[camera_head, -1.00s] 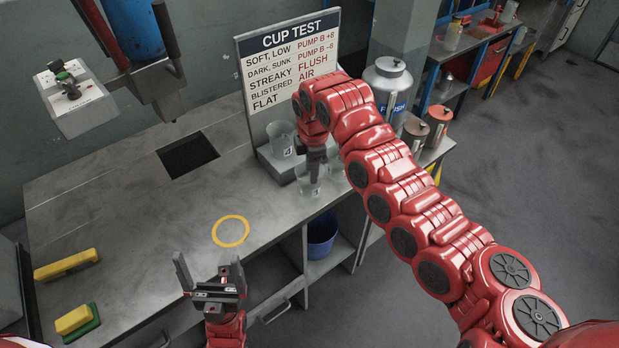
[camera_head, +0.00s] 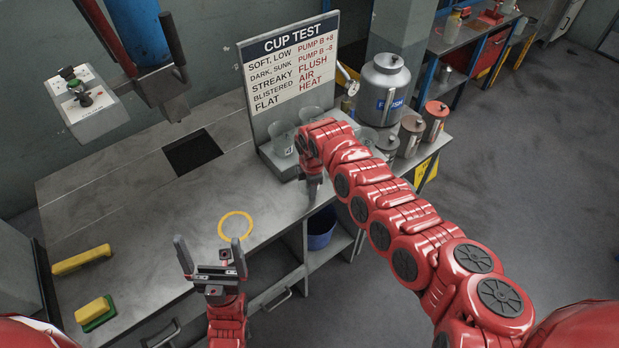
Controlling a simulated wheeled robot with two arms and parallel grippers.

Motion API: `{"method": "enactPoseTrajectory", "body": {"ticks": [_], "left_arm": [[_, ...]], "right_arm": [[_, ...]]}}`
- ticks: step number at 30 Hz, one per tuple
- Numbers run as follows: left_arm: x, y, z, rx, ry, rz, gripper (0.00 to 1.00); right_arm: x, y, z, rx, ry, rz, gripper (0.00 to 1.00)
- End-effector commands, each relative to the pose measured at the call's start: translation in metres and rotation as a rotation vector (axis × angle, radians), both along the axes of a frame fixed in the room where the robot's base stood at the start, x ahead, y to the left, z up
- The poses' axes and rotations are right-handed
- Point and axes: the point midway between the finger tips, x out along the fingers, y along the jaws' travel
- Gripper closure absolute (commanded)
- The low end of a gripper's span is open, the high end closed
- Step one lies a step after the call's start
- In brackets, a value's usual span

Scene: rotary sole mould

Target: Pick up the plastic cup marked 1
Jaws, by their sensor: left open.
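A clear plastic cup (camera_head: 282,139) with a label that seems to read 4 stands on the ledge below the cup test board. Another clear cup (camera_head: 310,116) stands to its right, partly hidden by my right arm. I cannot make out a cup marked 1. My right gripper (camera_head: 313,194) points down at the bench's front edge, near the cups. Its fingers are small and partly covered by the arm, so I cannot tell whether it is open or holds a cup. My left gripper (camera_head: 211,250) is open and empty, in front of the yellow ring.
The yellow ring (camera_head: 236,226) is marked on the bench (camera_head: 130,210), with a square opening (camera_head: 192,153) behind it. Yellow blocks (camera_head: 82,260) lie at left. The cup test board (camera_head: 292,65) and metal canister (camera_head: 385,88) stand behind. A blue bucket (camera_head: 321,230) is below.

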Motion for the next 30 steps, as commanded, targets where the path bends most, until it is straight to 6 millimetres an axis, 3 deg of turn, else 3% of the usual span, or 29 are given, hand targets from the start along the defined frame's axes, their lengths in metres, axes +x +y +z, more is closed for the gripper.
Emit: {"method": "enactPoseTrajectory", "body": {"ticks": [3, 10, 30], "left_arm": [[0.0000, 0.0000, -0.0004, 0.000, 0.000, 0.000, 0.00], [0.0000, 0.0000, -0.0003, 0.000, 0.000, 0.000, 0.00], [0.0000, 0.0000, -0.0084, 0.000, 0.000, 0.000, 0.00]], "right_arm": [[-0.0001, 0.0004, 0.0000, 0.001, 0.000, 0.000, 0.61], [-0.0001, 0.0005, 0.0002, 0.001, 0.000, 0.001, 1.00], [0.0010, 0.0004, 0.0069, 0.003, -0.002, 0.000, 1.00]]}}
